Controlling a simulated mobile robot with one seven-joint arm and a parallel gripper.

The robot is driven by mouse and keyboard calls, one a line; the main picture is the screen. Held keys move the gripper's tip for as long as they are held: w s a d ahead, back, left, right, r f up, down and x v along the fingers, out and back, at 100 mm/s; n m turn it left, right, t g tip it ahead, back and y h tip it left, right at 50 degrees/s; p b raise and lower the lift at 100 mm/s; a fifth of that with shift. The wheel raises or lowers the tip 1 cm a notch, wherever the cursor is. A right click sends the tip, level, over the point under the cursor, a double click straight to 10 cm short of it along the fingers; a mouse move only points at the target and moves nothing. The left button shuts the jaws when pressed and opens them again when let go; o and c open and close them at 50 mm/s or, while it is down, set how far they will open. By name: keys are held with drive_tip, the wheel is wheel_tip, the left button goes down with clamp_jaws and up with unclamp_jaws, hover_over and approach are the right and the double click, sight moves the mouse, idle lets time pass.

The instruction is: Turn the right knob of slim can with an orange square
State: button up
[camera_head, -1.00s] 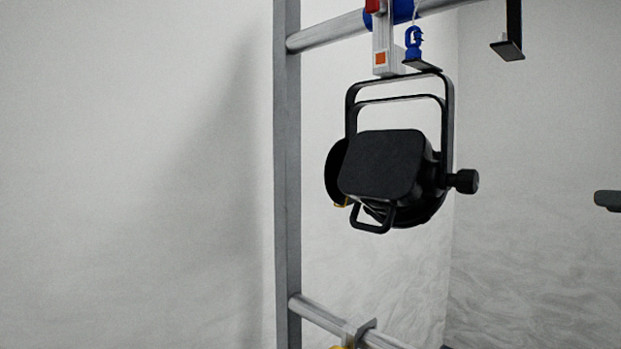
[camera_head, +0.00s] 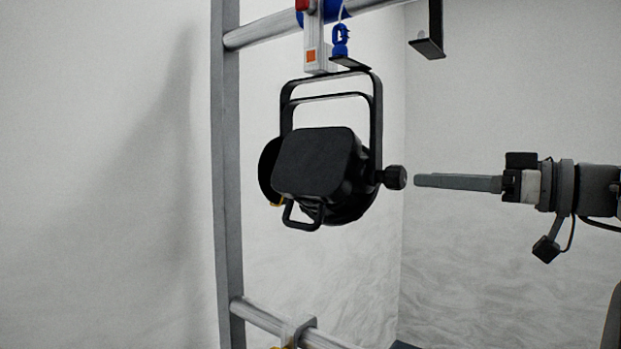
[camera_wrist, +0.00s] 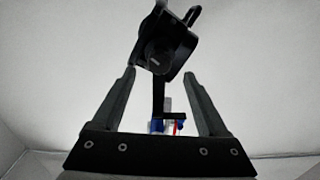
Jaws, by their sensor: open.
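The slim black can (camera_head: 318,170) hangs by its yoke from a bar. The orange square (camera_head: 311,55) is on the pale clamp above it. Its right knob (camera_head: 396,177) is black and sticks out to the right. My gripper (camera_head: 418,181) comes in from the right at about knob height, its tips a small gap short of the knob. In the wrist view the fingers (camera_wrist: 158,80) are open, with the knob (camera_wrist: 158,57) ahead, between and slightly beyond the tips. The can's body (camera_wrist: 172,30) shows behind it. Nothing is held.
A grey upright post (camera_head: 228,170) stands left of the can. The upper bar (camera_head: 265,31) carries the clamp and a blue hook (camera_head: 340,41). A black bracket (camera_head: 429,45) hangs at upper right. A lower bar (camera_head: 262,317) runs below. Space under the gripper looks clear.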

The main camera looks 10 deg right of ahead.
sight(403, 178)
drive_tip(key=x, duration=0.6)
drive_tip(key=shift+w+a, duration=0.15)
drive_tip(key=shift+w, duration=0.1)
clamp_jaws()
